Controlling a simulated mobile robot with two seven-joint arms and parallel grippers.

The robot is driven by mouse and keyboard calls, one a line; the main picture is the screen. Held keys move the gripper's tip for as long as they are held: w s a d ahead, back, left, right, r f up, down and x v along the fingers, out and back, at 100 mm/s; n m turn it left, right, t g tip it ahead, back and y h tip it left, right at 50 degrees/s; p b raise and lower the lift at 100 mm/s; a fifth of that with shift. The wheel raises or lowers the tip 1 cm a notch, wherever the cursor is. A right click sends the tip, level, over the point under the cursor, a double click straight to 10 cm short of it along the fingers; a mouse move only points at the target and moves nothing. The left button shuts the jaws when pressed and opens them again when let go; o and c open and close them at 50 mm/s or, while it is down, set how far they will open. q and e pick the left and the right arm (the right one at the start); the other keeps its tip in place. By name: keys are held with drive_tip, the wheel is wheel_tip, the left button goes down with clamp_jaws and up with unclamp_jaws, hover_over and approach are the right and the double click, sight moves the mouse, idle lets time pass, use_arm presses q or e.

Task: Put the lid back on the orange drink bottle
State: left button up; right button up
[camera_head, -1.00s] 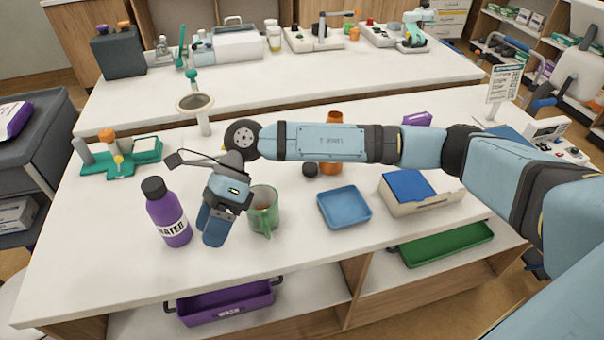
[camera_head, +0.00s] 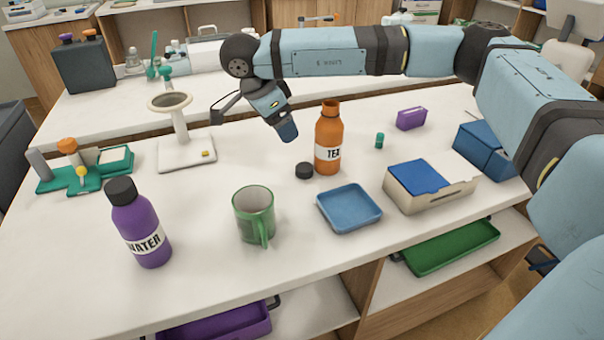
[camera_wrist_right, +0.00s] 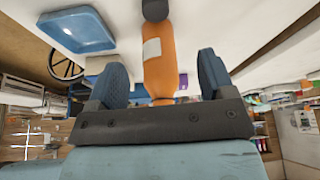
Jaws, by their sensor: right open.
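In the right wrist view the orange bottle (camera_wrist_right: 160,62) shows beyond and between the spread fingers (camera_wrist_right: 163,75), with a dark round thing (camera_wrist_right: 154,10), likely the lid, at the top edge. My left gripper is out of view.
A green mug (camera_head: 253,213) and purple water bottle (camera_head: 140,228) stand at front left. A blue tray (camera_head: 349,223) lies in front of the orange bottle. A white stand with a ring (camera_head: 187,153) is at left. A small green cylinder (camera_head: 379,140) stands right of the bottle.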

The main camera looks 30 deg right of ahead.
drive_tip(key=b, duration=0.1)
approach(303, 166)
drive_tip(key=x, duration=0.4)
drive_tip(key=shift+b, duration=0.3)
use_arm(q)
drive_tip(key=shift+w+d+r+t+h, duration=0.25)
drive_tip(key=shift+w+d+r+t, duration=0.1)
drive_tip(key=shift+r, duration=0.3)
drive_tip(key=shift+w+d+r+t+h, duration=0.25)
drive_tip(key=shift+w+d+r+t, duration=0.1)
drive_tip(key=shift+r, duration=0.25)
use_arm(e)
drive_tip(key=shift+w, duration=0.1)
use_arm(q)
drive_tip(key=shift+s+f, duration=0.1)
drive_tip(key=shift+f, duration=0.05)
